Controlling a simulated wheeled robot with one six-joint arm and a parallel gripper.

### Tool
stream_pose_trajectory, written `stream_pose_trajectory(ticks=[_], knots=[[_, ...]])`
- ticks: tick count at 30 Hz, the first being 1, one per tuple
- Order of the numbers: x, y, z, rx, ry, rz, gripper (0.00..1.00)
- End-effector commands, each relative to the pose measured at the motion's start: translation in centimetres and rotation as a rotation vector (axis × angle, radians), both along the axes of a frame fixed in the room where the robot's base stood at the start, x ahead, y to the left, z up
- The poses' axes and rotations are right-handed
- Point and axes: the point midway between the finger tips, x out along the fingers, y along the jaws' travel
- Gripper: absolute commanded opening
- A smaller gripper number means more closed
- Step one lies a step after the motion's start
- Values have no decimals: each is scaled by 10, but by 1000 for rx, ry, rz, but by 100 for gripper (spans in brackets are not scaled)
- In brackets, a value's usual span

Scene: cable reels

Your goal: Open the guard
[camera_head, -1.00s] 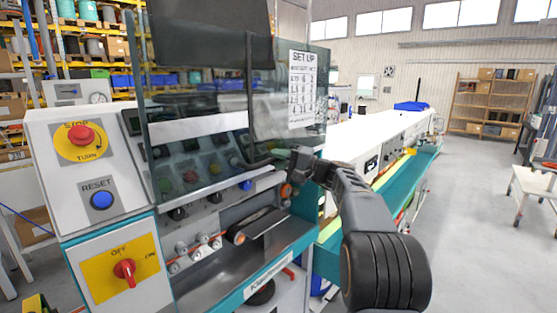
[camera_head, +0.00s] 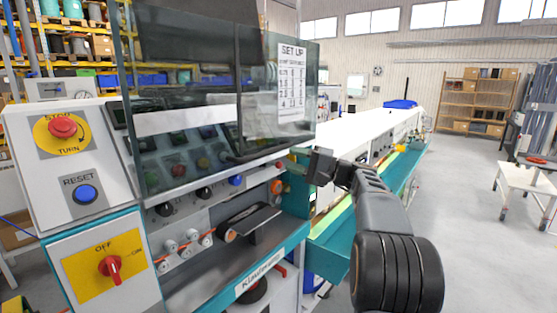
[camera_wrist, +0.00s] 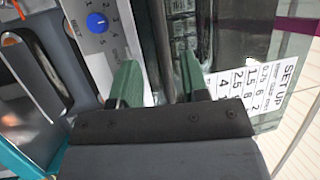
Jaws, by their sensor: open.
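The guard (camera_head: 185,110) is a tinted see-through panel over the front of the machine, with a white SET UP sheet (camera_head: 291,82) at its right. It hangs down over the row of buttons, and its lower edge ends above the knobs. A dark bar (camera_head: 238,95) runs down it and bends along the lower edge. My gripper (camera_head: 318,165) is near the guard's lower right corner. In the wrist view its two green fingers (camera_wrist: 160,82) are apart, with the guard's edge region seen between and beyond them. I cannot tell whether they touch it.
Left of the guard are a red stop button (camera_head: 62,127), a blue reset button (camera_head: 84,195) and a red OFF/ON switch (camera_head: 109,266). Below it are knobs, including a blue one (camera_wrist: 97,22), and a small black belt (camera_head: 250,218). Open floor lies to the right.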

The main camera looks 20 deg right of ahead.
Motion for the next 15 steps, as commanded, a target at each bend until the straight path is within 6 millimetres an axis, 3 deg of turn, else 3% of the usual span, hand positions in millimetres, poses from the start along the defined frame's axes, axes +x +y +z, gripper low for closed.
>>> stream_pose_trajectory(ticks=[6, 15], knots=[[-21, -29, -7, 1, 0, -3, 42], [-33, -43, -9, 1, -1, 1, 42]])
